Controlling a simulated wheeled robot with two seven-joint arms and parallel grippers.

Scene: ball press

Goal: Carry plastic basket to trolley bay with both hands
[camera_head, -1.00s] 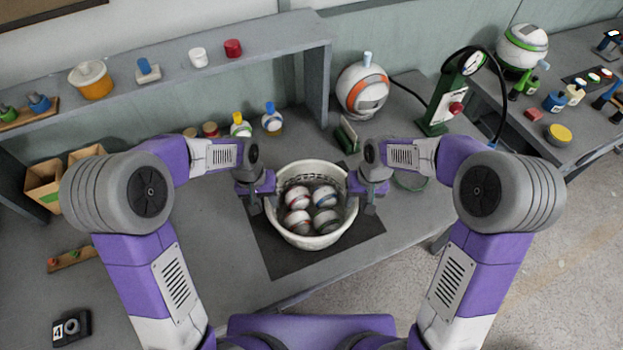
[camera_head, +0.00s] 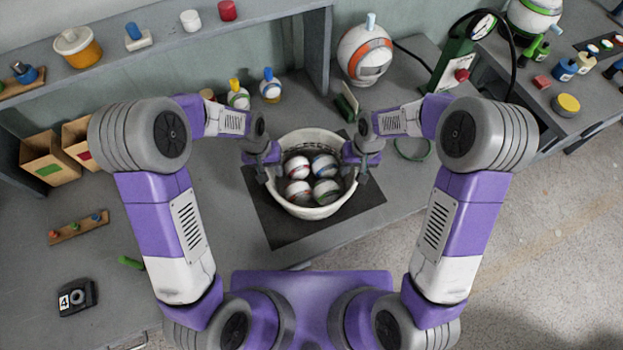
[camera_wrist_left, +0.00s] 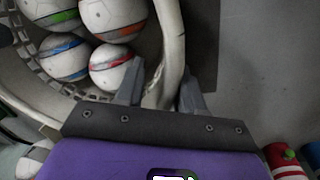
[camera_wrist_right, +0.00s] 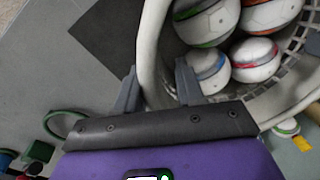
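The white plastic basket (camera_head: 318,211) stands on a dark mat on the bench and holds several striped balls (camera_head: 298,166). My left gripper (camera_head: 263,176) is at its left rim; in the left wrist view its fingers (camera_wrist_left: 161,90) are apart on either side of the white rim (camera_wrist_left: 172,60). My right gripper (camera_head: 361,178) is at the right rim; in the right wrist view its fingers (camera_wrist_right: 156,85) straddle the rim (camera_wrist_right: 149,50), with a gap visible. Both look open. No trolley bay can be made out in the views.
The dark mat (camera_head: 282,228) lies under the basket. A green stand with a gauge (camera_head: 455,62) and a big white-orange ball (camera_head: 365,55) stand behind to the right. Two small bottles (camera_head: 270,88) stand behind the basket. Open floor (camera_head: 540,220) lies to the right.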

